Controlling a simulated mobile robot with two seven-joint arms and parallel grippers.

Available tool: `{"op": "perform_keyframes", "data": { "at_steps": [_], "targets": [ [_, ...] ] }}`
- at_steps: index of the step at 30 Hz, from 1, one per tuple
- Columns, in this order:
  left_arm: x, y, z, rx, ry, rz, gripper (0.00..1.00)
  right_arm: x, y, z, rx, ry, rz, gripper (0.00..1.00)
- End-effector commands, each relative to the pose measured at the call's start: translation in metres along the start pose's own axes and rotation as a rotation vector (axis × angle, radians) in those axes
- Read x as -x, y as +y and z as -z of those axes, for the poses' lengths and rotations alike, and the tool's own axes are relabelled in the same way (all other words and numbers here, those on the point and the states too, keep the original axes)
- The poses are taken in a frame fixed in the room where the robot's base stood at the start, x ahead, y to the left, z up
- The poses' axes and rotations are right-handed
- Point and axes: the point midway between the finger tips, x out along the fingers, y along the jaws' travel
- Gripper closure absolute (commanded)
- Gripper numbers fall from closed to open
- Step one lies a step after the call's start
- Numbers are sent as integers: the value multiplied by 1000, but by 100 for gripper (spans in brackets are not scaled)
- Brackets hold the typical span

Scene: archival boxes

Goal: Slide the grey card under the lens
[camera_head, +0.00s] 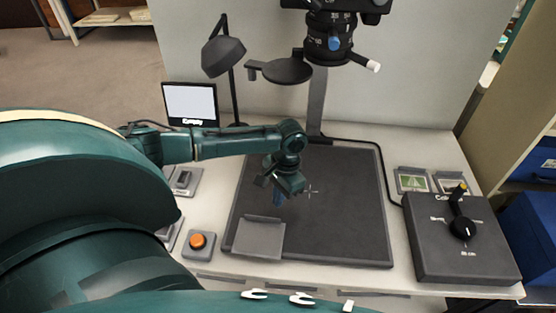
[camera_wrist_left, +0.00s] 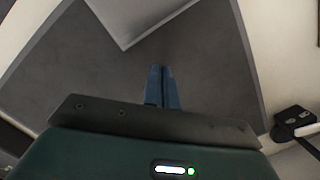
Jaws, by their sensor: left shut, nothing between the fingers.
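The grey card (camera_head: 258,238) lies flat near the front left of the dark baseboard (camera_head: 345,235). One card corner (camera_wrist_left: 138,20) shows at the top of the left wrist view. The lens (camera_head: 330,38) hangs on a column above the back of the board. A small pale cross mark (camera_head: 313,191) lies on the board, right of my gripper. My left gripper (camera_head: 277,199) points down over the board, just behind the card. Its blue fingers (camera_wrist_left: 162,72) are together with nothing between them and appear apart from the card. My right gripper is not in view.
A dark disc (camera_head: 287,71) on an arm and a lamp (camera_head: 223,52) stand at the back. An orange button (camera_head: 197,241) is at the front left. A control box (camera_head: 461,240) with a knob stands at the right. The right part of the board is clear.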

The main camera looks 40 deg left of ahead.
Motion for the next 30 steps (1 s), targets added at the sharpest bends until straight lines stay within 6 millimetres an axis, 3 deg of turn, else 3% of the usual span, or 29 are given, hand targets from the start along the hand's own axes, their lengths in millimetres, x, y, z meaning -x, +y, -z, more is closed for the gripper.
{"op": "perform_keyframes", "data": {
  "at_steps": [30],
  "targets": [
    [1,1,1,-1,3,0,100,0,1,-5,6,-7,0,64]
  ]
}}
